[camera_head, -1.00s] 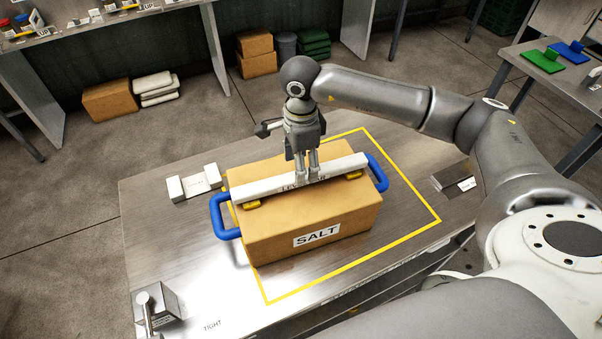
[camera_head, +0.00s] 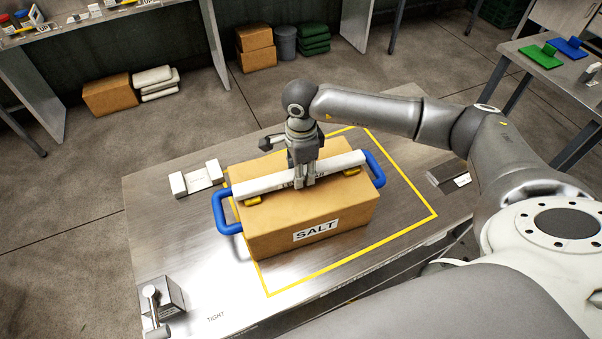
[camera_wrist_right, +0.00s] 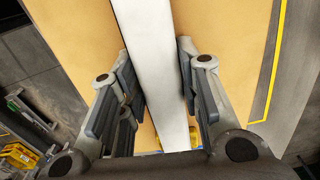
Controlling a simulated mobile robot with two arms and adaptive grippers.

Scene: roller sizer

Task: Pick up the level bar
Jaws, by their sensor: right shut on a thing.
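The level bar (camera_head: 262,184) is a long white bar with dark lettering, partly covered by my gripper. It lies along the top of a cardboard SALT box (camera_head: 268,223), above yellow pads (camera_head: 252,200). Blue handles (camera_head: 220,212) show at both ends; I cannot tell if they join the bar or the box. My right gripper (camera_head: 305,184) points down at the bar's middle and is shut on it, one finger on each side. In the right wrist view the bar (camera_wrist_right: 155,70) runs between the fingers. My left gripper is not in view.
The box stands on a table (camera_head: 150,225) inside a yellow outline (camera_head: 400,240). A small white cradle (camera_head: 198,178) is behind left, a metal lever block (camera_head: 162,300) at front left, and a dark block (camera_head: 448,177) at right. The front left tabletop is mostly clear.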

